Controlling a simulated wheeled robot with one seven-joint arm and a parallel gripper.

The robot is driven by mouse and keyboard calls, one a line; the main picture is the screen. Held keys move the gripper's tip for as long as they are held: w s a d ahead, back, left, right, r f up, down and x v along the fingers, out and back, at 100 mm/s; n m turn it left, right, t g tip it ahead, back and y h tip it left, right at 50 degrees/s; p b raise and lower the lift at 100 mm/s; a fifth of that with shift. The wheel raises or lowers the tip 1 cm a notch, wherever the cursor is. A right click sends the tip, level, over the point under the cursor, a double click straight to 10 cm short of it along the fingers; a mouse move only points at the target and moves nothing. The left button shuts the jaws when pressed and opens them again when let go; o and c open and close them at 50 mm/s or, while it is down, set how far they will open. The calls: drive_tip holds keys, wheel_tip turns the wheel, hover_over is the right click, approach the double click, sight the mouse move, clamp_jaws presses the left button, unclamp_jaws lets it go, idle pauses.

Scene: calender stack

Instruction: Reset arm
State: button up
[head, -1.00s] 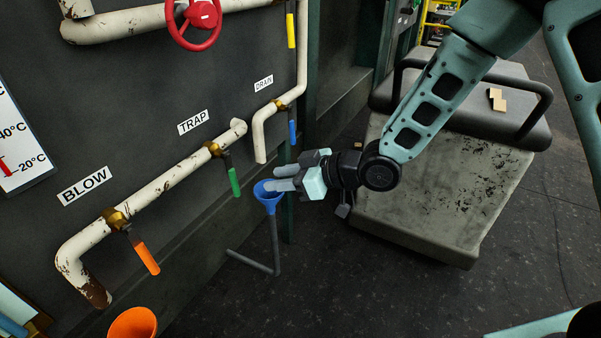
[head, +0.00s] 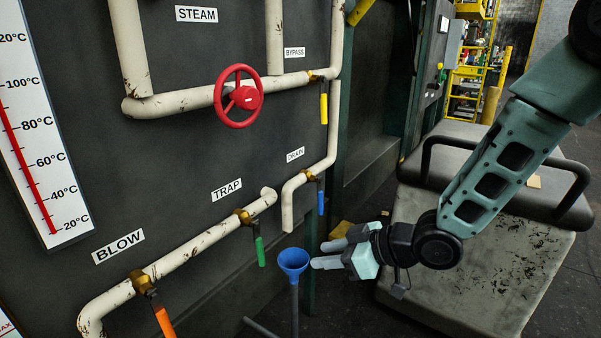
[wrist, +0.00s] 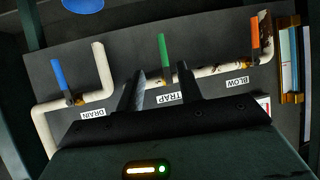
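My gripper (head: 326,253) is at the lower middle of the head view, its fingers pointing left. It is just right of the blue funnel (head: 293,260) on its thin stand; I cannot tell whether they touch. In the wrist view the two fingers of my gripper (wrist: 160,72) are apart, with nothing held between them. My arm reaches in from the upper right, bent at the elbow. A blue round shape at the top edge of the wrist view may be the funnel (wrist: 82,4).
A pipe panel behind holds the red wheel (head: 239,96) and the green (head: 259,250), blue (head: 321,202), yellow (head: 323,108) and orange (head: 164,321) handles. A worn grey bench-like block (head: 490,275) with black rails stands right, beneath my arm.

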drive_tip(key=s+d+r+m+g+h, duration=0.1)
drive_tip(key=s+d+r+g+h, duration=0.15)
drive_tip(key=s, duration=0.65)
drive_tip(key=s+d+r+m+g+h, duration=0.15)
drive_tip(key=s+h, duration=0.25)
drive_tip(key=s, duration=0.4)
drive_tip(key=s+d+r+m+g+h, duration=0.2)
drive_tip(key=s+r+h, duration=0.15)
drive_tip(key=s, duration=0.55)
wheel_tip(320, 180, up, 12)
drive_tip(key=p, duration=1.3)
drive_tip(key=shift+w+d, duration=0.2)
drive_tip(key=shift+d, duration=0.1)
drive_tip(key=shift+a, duration=0.1)
